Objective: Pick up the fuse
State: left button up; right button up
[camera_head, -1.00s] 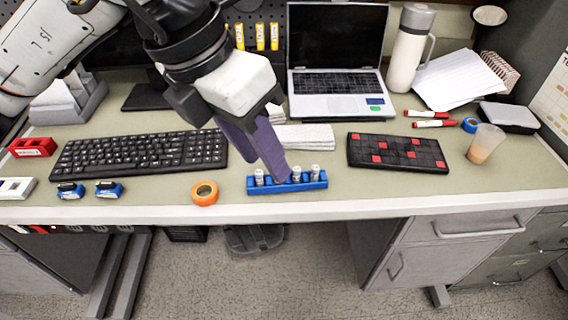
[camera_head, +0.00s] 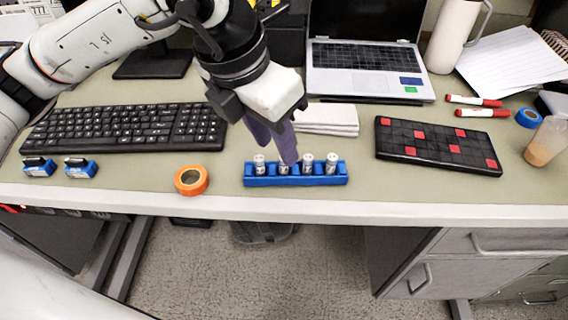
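A blue rack (camera_head: 335,180) stands near the front edge of the desk. Several small silver-and-clear fuses stand upright in it: one at the left end (camera_head: 260,166), one in the second place (camera_head: 284,170) and others to the right, such as the right-end one (camera_head: 332,164). My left gripper (camera_head: 280,155) points down over the left half of the rack. Its purple fingers look apart, and the nearer fingertip is at the second fuse and covers part of it. Whether it touches that fuse is unclear. My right gripper is not in view.
A keyboard (camera_head: 125,128) and orange tape roll (camera_head: 191,180) lie left of the rack. A folded white cloth (camera_head: 328,119) and laptop (camera_head: 365,70) are behind it. The desk's front edge is close below the rack.

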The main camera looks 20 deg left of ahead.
aim_at(284, 166)
pick_arm(q)
jog(key=x, duration=0.5)
jog(key=shift+w, duration=0.1)
grip_shut()
